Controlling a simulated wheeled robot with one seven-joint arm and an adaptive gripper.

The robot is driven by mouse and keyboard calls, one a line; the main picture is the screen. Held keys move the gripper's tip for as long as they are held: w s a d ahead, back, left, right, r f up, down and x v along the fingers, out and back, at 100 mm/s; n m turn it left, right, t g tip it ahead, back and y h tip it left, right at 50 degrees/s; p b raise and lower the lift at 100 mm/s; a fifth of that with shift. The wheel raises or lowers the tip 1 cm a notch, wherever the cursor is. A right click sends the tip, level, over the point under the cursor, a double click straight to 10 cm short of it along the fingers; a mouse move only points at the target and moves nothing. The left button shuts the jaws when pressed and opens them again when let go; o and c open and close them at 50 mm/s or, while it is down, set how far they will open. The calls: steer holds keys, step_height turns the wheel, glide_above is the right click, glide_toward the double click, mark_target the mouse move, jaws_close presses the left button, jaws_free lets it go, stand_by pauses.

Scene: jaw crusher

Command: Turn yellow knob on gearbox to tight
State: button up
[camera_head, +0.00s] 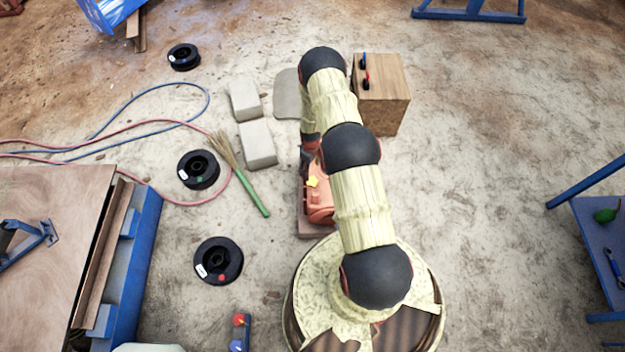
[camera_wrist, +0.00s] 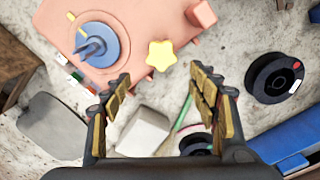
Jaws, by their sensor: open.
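The yellow star-shaped knob (camera_wrist: 160,55) sits on the salmon-coloured gearbox (camera_wrist: 125,30) in the wrist view. In the head view the gearbox (camera_head: 320,205) stands left of my arm, partly hidden by it, and the yellow knob (camera_head: 312,181) shows on it. My gripper (camera_wrist: 163,85) is open and empty, its two padded fingers spread apart. The knob appears beyond the fingertips, between them, and not touching them. A blue round dial (camera_wrist: 93,46) with a handle is also on the gearbox, to the left of the knob.
A wooden box (camera_head: 382,95) stands behind my arm. Pale blocks (camera_head: 257,145), a green-handled brush (camera_head: 250,185) and black spools (camera_head: 218,261) lie on the floor to the left. A blue-framed table (camera_head: 135,260) is at lower left. The floor right of my arm is largely clear.

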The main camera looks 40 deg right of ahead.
mark_target(312, 181)
steer(key=shift+s+f, duration=0.25)
steer(key=shift+f, duration=0.3)
steer(key=shift+s+f, duration=0.25)
steer(key=shift+f, duration=0.3)
step_height(312, 181, down, 8)
steer(key=shift+r+b, duration=0.25)
steer(key=shift+b, duration=0.9)
steer(key=shift+c, duration=0.6)
steer(key=c, duration=1)
